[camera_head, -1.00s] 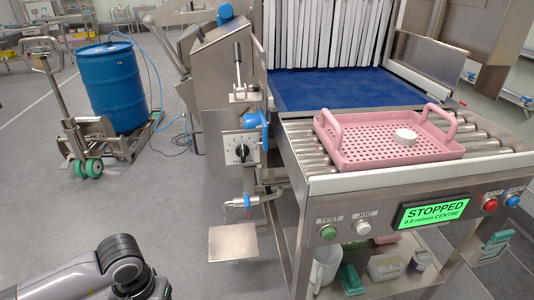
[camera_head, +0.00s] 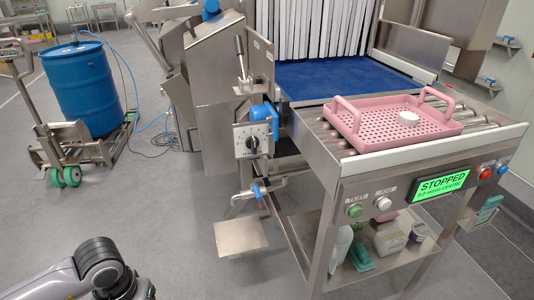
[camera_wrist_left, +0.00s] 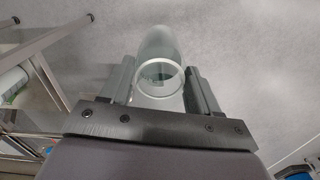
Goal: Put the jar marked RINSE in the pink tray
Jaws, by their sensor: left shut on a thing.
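The pink tray (camera_head: 362,138) sits on the rollers of the conveyor, with a raised handle at each end and a perforated floor. A small white round piece (camera_head: 408,118) is in it. In the left wrist view my left gripper (camera_wrist_left: 160,85) is shut on a clear glass jar (camera_wrist_left: 160,50), with a finger on each side of it. A small dark mark shows through the glass, but I cannot read it. In the head view only my left arm shows at the bottom left; its gripper is out of that frame. My right gripper is not in view.
The conveyor's steel front panel carries buttons and a green STOPPED display (camera_head: 441,186). A lower shelf (camera_head: 352,283) holds several containers. A small steel plate (camera_head: 241,236) juts out left of the frame. A blue drum (camera_head: 82,90) stands far left. Open floor lies between.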

